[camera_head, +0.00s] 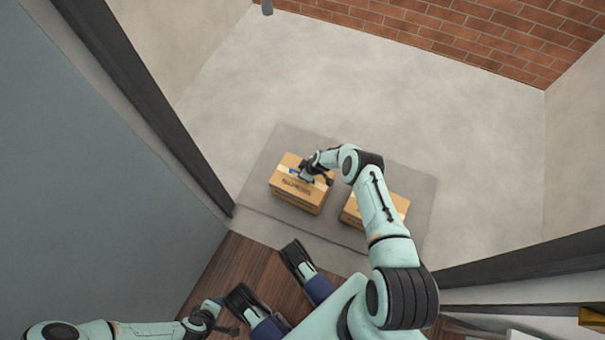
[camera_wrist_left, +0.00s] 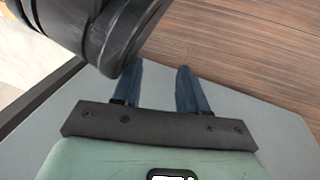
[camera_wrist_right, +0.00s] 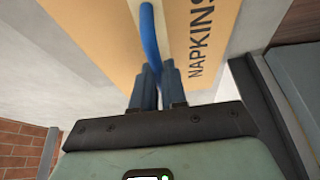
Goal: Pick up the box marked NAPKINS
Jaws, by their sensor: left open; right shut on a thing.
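The cardboard box marked NAPKINS (camera_head: 296,196) is the left one of two boxes in the head view. Its lettering and tan face (camera_wrist_right: 210,20) show close up in the right wrist view. My right gripper (camera_wrist_right: 155,70) is shut on a blue handle (camera_wrist_right: 149,32) on this box. In the head view that gripper (camera_head: 310,175) is at the box's top. I cannot tell whether the box is clear of the mat. My left gripper (camera_wrist_left: 157,72) is open and empty, low at the left in the head view (camera_head: 226,318).
A second cardboard box (camera_head: 394,200) stands close to the right, partly behind my right arm. A grey mat (camera_head: 262,160) lies under the boxes. A doorway has a dark frame (camera_head: 150,100) at left and another (camera_head: 520,268) at right. Pale floor beyond is clear up to the brick wall (camera_head: 450,35).

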